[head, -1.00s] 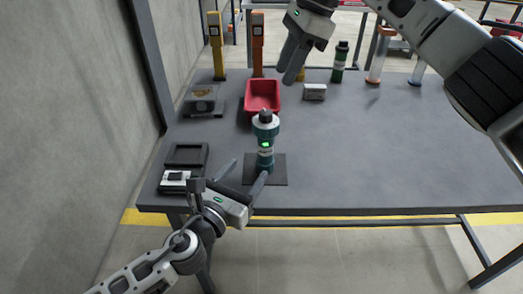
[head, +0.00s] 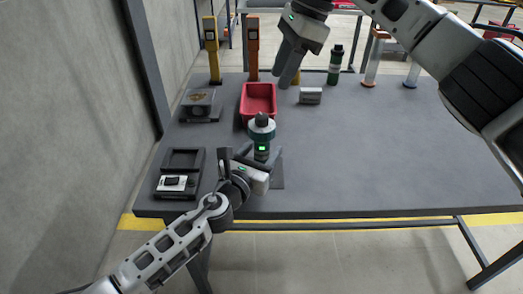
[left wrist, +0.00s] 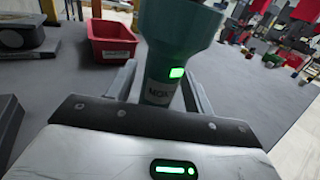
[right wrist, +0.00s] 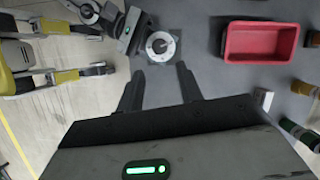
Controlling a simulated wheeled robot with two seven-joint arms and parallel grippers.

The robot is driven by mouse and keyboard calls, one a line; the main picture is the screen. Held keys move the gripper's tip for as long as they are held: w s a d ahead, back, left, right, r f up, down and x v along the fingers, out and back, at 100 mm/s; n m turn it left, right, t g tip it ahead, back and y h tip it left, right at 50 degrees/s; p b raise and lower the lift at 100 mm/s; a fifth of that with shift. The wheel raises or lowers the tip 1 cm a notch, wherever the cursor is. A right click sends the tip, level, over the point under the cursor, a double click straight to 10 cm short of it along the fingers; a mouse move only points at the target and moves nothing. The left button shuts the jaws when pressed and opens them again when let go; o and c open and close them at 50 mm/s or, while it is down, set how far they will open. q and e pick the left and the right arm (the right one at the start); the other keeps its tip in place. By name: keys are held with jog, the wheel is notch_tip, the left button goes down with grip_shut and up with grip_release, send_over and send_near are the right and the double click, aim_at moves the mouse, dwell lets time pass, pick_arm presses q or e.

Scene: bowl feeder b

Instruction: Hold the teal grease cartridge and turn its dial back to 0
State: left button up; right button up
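The teal grease cartridge (head: 262,150) stands upright on a dark square mat (head: 278,172) near the table's front edge, a green light lit on its side. Its dark knob (head: 262,118) is on top; from above, the right wrist view shows it inside a pale dial ring (right wrist: 160,46). The dial reading is too small to tell. My left gripper (left wrist: 160,82) is low at the cartridge, one finger on each side of its lower body. It looks open, with narrow gaps; contact is not clear. My right gripper (head: 287,78) is open and empty, high above the table; its parted fingers show in the right wrist view (right wrist: 158,80).
A red bin (head: 258,100) stands behind the cartridge. A black tray and device (head: 176,184) lie to the left, with a scale-like box (head: 200,105) farther back. A small grey box (head: 310,96) and a dark green bottle (head: 335,66) stand behind. The table's right side is clear.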

pick_arm(q)
grip_shut()
pick_arm(e)
jog(key=shift+o, duration=1.3)
jog(key=w+d+f+n+t+h, duration=0.1)
jog(key=w+d+f+n+t, duration=0.25)
jog(key=w+n+t, duration=0.35)
jog(key=w+d+f+n+t, duration=0.2)
jog(key=w+d+f+n, duration=0.1)
jog(key=w+d+n, duration=0.4)
jog(key=m+g+y, duration=0.1)
jog(key=m+y, duration=1.2)
jog(key=m, duration=0.8)
send_near(254, 123)
jog(key=x, duration=0.3)
jog(key=r+x, duration=0.1)
jog(key=x, duration=0.2)
jog(key=r+x, duration=0.1)
jog(key=x, duration=0.3)
